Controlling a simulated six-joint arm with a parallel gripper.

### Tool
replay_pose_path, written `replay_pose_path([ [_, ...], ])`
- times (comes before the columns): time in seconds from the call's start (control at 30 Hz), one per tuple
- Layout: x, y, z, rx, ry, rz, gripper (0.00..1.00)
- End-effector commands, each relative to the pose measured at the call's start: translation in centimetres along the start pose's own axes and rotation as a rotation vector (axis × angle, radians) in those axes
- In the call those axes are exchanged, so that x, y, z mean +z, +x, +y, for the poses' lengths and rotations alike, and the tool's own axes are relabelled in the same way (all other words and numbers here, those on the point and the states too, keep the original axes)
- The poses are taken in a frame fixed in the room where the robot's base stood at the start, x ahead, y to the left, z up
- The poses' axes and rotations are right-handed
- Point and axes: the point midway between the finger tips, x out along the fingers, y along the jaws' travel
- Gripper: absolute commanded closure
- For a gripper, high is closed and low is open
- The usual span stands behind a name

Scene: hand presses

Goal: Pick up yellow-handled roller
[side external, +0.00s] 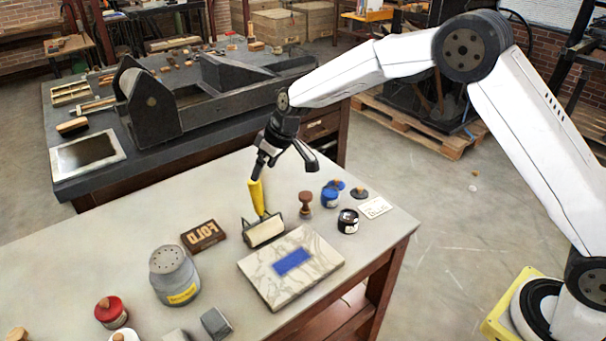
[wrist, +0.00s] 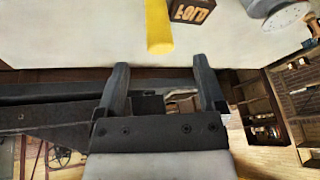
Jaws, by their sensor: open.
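The yellow-handled roller (side external: 257,197) stands on the pale table with its handle pointing up and its light roller head (side external: 264,231) low, beside the marble slab. My gripper (side external: 284,160) is right at the top end of the handle in the side view. In the wrist view the yellow handle (wrist: 158,28) shows beyond the fingertips, a little left of the middle between them. My gripper (wrist: 160,75) is open, with nothing between its fingers. The roller head is out of the wrist view.
A marble slab (side external: 317,275) with a blue ink patch lies right of the roller. A wooden stamp (side external: 305,204) and ink jars (side external: 348,221) stand right. A press (side external: 150,105) is behind.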

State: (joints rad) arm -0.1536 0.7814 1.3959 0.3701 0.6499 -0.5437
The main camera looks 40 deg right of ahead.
Motion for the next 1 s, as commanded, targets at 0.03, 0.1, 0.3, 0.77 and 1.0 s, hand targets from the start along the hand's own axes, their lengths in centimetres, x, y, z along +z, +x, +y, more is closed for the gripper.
replay_pose_path([
  [0.03, 0.0, 0.1, 0.0, 0.0, 0.0, 0.0, 0.11],
  [0.1, 0.0, 0.3, 0.0, 0.0, 0.0, -0.001, 0.11],
  [0.3, 0.1, 1.7, 0.0, 0.0, 0.001, -0.002, 0.11],
  [0.77, 0.0, 2.9, 0.0, 0.001, 0.001, 0.0, 0.11],
  [1.0, -0.1, 4.8, 0.1, 0.0, 0.001, -0.002, 0.11],
])
